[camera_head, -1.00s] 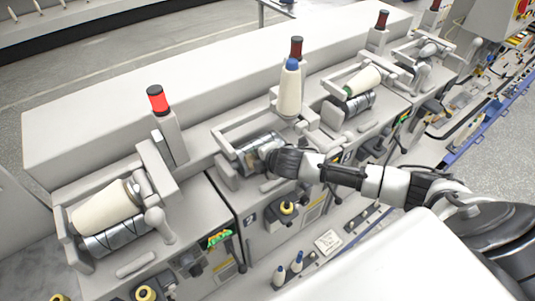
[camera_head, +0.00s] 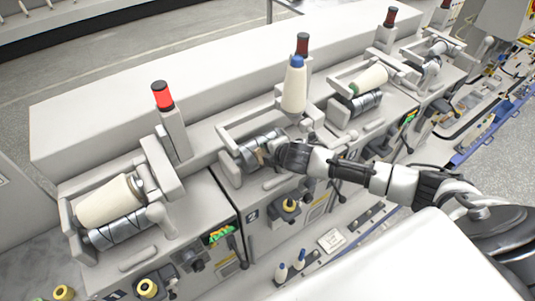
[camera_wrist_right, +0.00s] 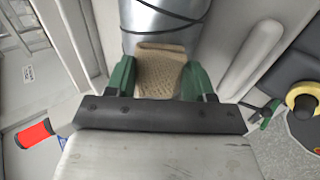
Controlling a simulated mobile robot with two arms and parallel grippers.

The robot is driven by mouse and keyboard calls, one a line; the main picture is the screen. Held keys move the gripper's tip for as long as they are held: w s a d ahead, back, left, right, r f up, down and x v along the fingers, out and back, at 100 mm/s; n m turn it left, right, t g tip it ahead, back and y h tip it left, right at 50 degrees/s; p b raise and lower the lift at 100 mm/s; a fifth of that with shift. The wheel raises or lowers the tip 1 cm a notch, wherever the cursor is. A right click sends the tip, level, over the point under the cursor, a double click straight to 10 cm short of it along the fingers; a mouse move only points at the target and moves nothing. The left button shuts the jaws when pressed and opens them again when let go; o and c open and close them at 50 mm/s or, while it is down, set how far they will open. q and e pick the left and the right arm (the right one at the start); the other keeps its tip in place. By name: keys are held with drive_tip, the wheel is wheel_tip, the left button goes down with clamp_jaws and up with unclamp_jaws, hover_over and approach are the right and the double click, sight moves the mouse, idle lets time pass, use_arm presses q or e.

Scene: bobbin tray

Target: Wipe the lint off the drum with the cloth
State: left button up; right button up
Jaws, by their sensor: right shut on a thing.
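The drum (camera_head: 251,154) is a grey metal roller with dark grooves, in the middle winding unit of the head view. It also shows at the top of the right wrist view (camera_wrist_right: 165,18). My right gripper (camera_head: 270,154) is at the drum's right end, its green fingers (camera_wrist_right: 160,80) shut on a beige woven cloth (camera_wrist_right: 160,70). The cloth lies against or just over the drum's surface; I cannot tell whether it presses on it. The gripper and cloth hide part of the drum. I cannot make out any lint. My left gripper is out of view.
A cream yarn cone with a blue top (camera_head: 294,88) stands upright just behind the drum. The left unit's cone (camera_head: 106,202) lies on its own drum, beside a lit red lamp (camera_head: 162,95). A yellow bobbin (camera_wrist_right: 303,101) sits on the right in the wrist view.

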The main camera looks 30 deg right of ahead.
drive_tip(key=shift+d, duration=2.9)
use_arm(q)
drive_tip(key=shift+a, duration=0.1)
use_arm(e)
drive_tip(key=v, duration=0.6)
drive_tip(key=shift+a+r, duration=0.35)
drive_tip(key=shift+a, duration=0.05)
drive_tip(key=shift+a, duration=0.1)
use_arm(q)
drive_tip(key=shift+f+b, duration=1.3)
use_arm(e)
drive_tip(key=shift+x, duration=2.9)
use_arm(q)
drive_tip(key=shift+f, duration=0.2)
use_arm(e)
drive_tip(key=shift+w+f, duration=0.4)
drive_tip(key=shift+w, duration=0.1)
